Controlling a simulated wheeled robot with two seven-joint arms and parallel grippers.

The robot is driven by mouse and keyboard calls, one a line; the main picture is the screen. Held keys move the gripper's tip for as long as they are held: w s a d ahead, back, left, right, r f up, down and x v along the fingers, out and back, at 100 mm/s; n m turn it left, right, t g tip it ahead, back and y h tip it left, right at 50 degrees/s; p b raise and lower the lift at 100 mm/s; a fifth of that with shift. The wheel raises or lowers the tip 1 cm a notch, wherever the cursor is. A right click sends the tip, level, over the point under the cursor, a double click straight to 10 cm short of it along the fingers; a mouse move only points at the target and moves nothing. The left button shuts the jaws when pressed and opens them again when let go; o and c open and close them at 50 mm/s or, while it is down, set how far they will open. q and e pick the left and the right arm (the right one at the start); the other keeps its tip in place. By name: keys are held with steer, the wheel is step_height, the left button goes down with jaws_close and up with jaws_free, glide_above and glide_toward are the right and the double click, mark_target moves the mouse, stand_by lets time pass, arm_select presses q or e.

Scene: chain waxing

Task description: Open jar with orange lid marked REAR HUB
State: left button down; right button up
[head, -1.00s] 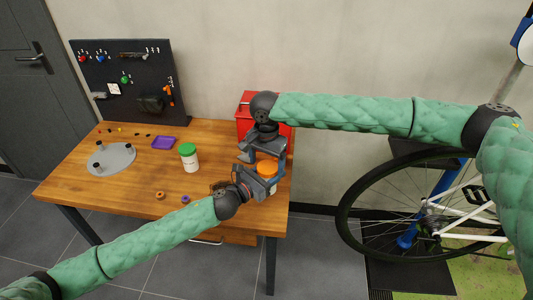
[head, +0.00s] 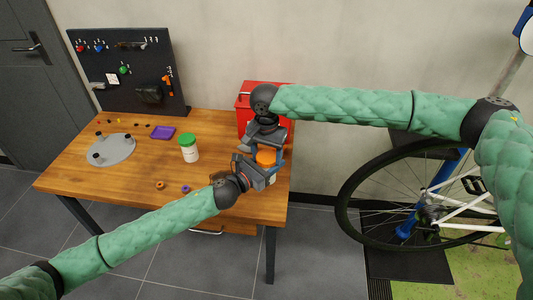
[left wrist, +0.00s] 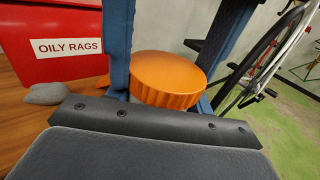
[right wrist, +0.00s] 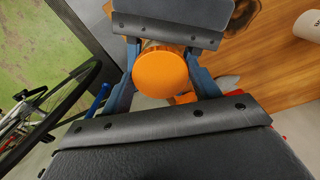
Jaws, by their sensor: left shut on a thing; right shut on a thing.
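The jar's orange lid (head: 266,157) shows in the head view near the table's right end, between my two grippers. In the left wrist view the ribbed orange lid (left wrist: 168,78) sits between the blue fingers of my left gripper (left wrist: 165,85). In the right wrist view the lid (right wrist: 160,74) is seen from above, between the fingers of my right gripper (right wrist: 160,85). Both grippers are shut on the jar, the left from the front and the right from above behind it. The jar's body is mostly hidden, and I cannot read its label.
A red OILY RAGS bin (head: 250,95) stands close behind the jar. A green-lidded white jar (head: 188,150), purple tray (head: 163,133), grey round plate (head: 110,151) and small rings (head: 160,185) lie to the left. A bicycle wheel (head: 350,205) is right of the table.

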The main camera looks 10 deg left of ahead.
steer(key=shift+n, duration=0.9)
steer(key=o, duration=1.1)
steer(key=shift+r, duration=0.15)
